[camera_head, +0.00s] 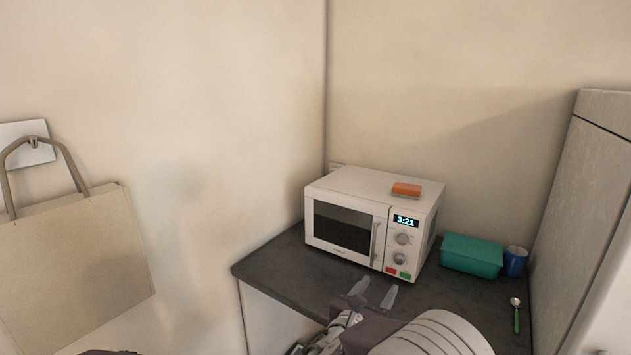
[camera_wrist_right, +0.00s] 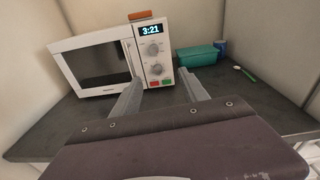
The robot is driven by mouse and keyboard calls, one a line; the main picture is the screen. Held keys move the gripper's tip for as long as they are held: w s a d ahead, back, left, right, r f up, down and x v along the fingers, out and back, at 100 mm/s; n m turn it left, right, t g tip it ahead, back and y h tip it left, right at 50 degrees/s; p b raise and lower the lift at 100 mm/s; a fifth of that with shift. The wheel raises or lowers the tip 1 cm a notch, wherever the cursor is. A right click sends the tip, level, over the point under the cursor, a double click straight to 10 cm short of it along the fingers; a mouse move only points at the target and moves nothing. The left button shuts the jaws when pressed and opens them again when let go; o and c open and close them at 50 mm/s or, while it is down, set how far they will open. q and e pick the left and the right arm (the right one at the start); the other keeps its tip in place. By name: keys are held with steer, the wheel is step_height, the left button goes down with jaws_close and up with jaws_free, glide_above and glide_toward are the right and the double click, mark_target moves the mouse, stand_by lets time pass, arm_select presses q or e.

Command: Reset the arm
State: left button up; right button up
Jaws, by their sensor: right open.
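My right gripper (camera_head: 374,291) is open and empty at the front of the dark counter, in front of the microwave. Its two grey fingers stand apart in the right wrist view (camera_wrist_right: 158,95), pointing toward the microwave and counter. My left gripper does not show in either view. The white microwave (camera_head: 375,218) stands in the counter's back corner with its door shut and its display reading 3:21. It also shows in the right wrist view (camera_wrist_right: 100,65). The right gripper appears apart from it.
An orange block (camera_head: 406,190) lies on the microwave. A teal box (camera_head: 471,256), a blue mug (camera_head: 515,261) and a green-handled spoon (camera_head: 516,315) are on the counter (camera_head: 280,270) at right. A tall grey cabinet (camera_head: 585,200) bounds the right. A beige bag (camera_head: 75,260) hangs at left.

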steer(key=d+r+m+g+h, duration=0.2)
steer(key=d+m, duration=0.1)
steer(key=d, duration=0.6)
steer(key=s+d+f+m+g, duration=0.5)
steer(key=s+d+m+g, duration=0.25)
steer(key=s+d, duration=0.35)
steer(key=s+a+f+m+g+y+p, duration=0.1)
steer(key=s+f+m+g+y, duration=0.1)
steer(key=s+f+m, duration=0.3)
steer(key=s+a+f+m+g+y, duration=0.2)
steer(key=s+f+m+g, duration=0.15)
steer(key=s, duration=0.35)
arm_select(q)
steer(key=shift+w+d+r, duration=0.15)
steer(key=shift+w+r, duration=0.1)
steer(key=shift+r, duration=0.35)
arm_select(e)
steer(key=a+f+m+t+y, duration=0.1)
steer(key=a+f+m+y, duration=0.1)
steer(key=a+m, duration=0.3)
steer(key=a+f+m+t+y, duration=0.1)
steer(key=a+f+m+y, duration=0.2)
steer(key=a+m+y, duration=0.2)
steer(key=s+a+m, duration=0.1)
steer(key=a, duration=0.2)
steer(key=shift+f+m, duration=0.25)
steer(key=shift+m, duration=0.05)
